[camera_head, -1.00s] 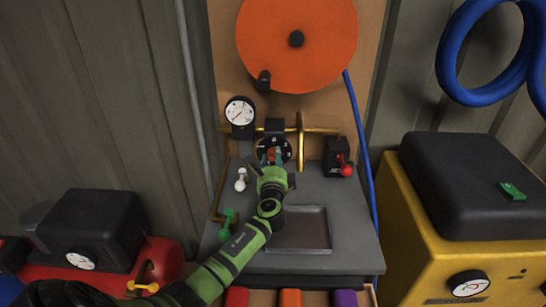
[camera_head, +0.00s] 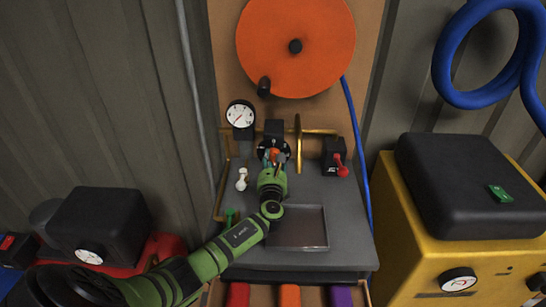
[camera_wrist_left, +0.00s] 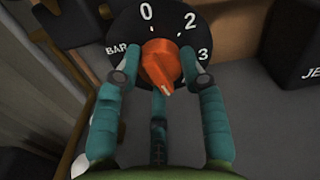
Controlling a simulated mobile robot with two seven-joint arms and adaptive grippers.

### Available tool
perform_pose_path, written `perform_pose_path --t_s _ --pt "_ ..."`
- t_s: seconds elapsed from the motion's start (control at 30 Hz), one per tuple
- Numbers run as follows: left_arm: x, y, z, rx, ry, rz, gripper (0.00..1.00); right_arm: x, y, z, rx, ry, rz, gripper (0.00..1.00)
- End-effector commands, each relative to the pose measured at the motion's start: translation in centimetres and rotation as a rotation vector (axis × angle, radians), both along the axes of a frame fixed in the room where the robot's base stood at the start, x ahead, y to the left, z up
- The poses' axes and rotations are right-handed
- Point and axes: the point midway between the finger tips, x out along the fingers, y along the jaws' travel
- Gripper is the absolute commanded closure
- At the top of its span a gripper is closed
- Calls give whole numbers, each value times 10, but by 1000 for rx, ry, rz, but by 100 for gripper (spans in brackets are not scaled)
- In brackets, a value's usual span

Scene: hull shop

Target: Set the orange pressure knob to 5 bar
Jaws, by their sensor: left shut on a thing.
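The orange pressure knob (camera_wrist_left: 163,55) sits on a round black dial (camera_wrist_left: 126,32) with white marks; BAR, 0, 2 and 3 show in the left wrist view. The knob's pale pointer mark faces down, slightly right, and the numbers on that lower part are hidden. My left gripper (camera_wrist_left: 155,68) is shut on the knob, with turquoise fingers at its left and right sides and another below. In the head view the knob (camera_head: 273,153) shows small between the fingers of the left gripper (camera_head: 274,160). My right gripper is out of view.
A white gauge (camera_head: 240,114) stands left of the dial, a red lever (camera_head: 341,171) right of it. A small white lever (camera_head: 242,180) and a green one (camera_head: 230,216) are near my arm. An empty grey tray (camera_head: 324,230) lies in front. A yellow machine (camera_head: 440,245) stands right.

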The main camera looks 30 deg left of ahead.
Motion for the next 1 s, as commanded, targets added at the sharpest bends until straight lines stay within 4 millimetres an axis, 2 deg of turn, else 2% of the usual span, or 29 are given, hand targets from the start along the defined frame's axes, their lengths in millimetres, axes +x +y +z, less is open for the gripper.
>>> perform_pose_path --t_s 0.03,0.43,1.0 --pt "0 -4 -3 31 30 -9 92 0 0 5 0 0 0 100" --pt "-2 -4 -8 229 157 -9 92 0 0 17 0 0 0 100" --pt "-4 -2 -12 275 193 -6 92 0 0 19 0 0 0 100"
